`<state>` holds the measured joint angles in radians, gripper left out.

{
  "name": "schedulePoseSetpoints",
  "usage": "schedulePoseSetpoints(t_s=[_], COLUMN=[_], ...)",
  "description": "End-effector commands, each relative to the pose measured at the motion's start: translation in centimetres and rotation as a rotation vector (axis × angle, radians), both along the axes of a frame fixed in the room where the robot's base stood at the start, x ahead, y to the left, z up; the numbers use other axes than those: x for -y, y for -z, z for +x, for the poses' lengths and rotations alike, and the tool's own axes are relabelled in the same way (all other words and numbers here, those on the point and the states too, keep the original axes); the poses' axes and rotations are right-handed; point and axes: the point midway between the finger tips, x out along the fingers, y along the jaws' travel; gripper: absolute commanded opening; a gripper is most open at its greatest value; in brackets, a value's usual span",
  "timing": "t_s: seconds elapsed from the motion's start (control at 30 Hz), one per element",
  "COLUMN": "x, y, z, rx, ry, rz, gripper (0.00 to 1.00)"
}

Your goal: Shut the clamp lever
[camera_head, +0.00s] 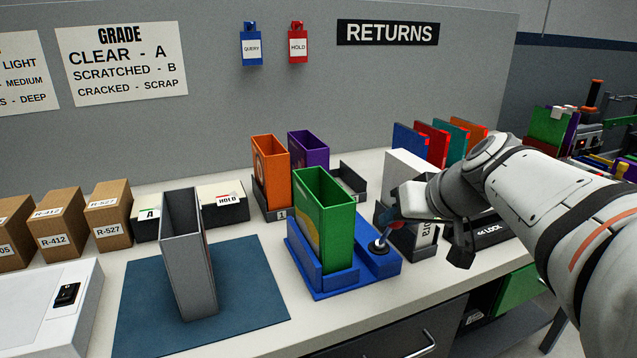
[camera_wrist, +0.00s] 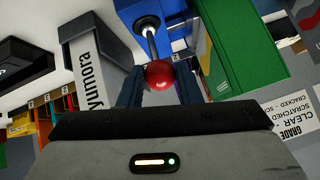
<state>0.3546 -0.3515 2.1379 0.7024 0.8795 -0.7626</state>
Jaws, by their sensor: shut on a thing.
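The clamp lever (camera_head: 381,241) stands on the right end of a blue fixture (camera_head: 318,283) and leans up and right toward my gripper. In the wrist view its metal shaft (camera_wrist: 151,40) ends in a red ball knob (camera_wrist: 159,74). The fixture holds a green open-topped case (camera_head: 322,222) upright beside the lever. My gripper (camera_wrist: 159,78) is shut on the red knob, with a dark finger on each side. In the head view my gripper (camera_head: 396,218) hides most of the knob.
A white case (camera_head: 408,165) in a dark holder stands close behind my gripper. Orange (camera_head: 268,160) and purple (camera_head: 312,150) cases stand behind the fixture. A grey case (camera_head: 188,262) stands on a blue mat (camera_head: 255,292) at left. The counter's front strip is clear.

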Motion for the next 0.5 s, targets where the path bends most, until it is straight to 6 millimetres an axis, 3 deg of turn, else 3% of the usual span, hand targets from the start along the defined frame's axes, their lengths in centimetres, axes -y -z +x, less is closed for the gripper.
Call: schedulePoseSetpoints(t_s=[0.37,0.4,0.5], x=[-0.1,-0.1,-0.12], y=[0.26,0.27,0.23], z=[-0.06,-0.06,-0.05], rx=[-0.006,-0.006,-0.005], ry=[-0.003,-0.004,-0.004], rz=[-0.002,-0.002,-0.002], gripper=[0.08,0.34,0.42])
